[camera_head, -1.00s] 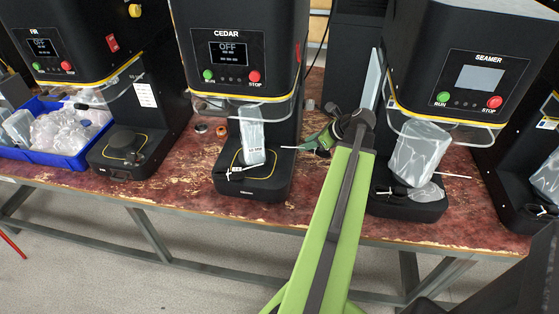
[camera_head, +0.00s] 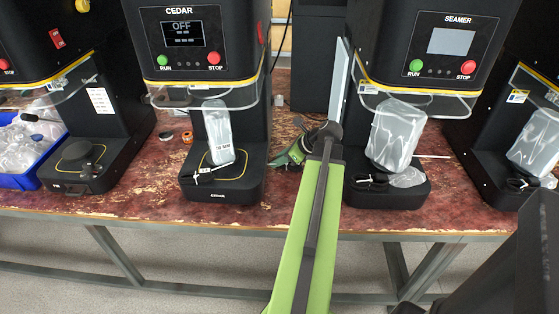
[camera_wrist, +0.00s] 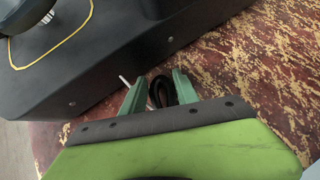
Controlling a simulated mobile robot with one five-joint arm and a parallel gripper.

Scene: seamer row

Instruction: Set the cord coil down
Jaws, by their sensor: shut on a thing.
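My gripper (camera_wrist: 160,90) shows in the wrist view with its two green fingers on either side of the black cord coil (camera_wrist: 163,88). It is shut on the coil, low over or at the worn red bench top. A thin white piece sticks out by the left finger. In the head view my gripper (camera_head: 294,153) is between the CEDAR machine (camera_head: 187,45) and the SEAMER machine (camera_head: 440,45). In the wrist view a black machine base (camera_wrist: 110,45) lies to the left of the fingers.
A clear bag (camera_head: 218,132) stands on the CEDAR base. A larger bag (camera_head: 394,135) and a dark cord (camera_head: 370,182) lie on the SEAMER base. A blue bin (camera_head: 20,180) of bags is at left. Bare bench (camera_head: 285,110) shows between the two machines.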

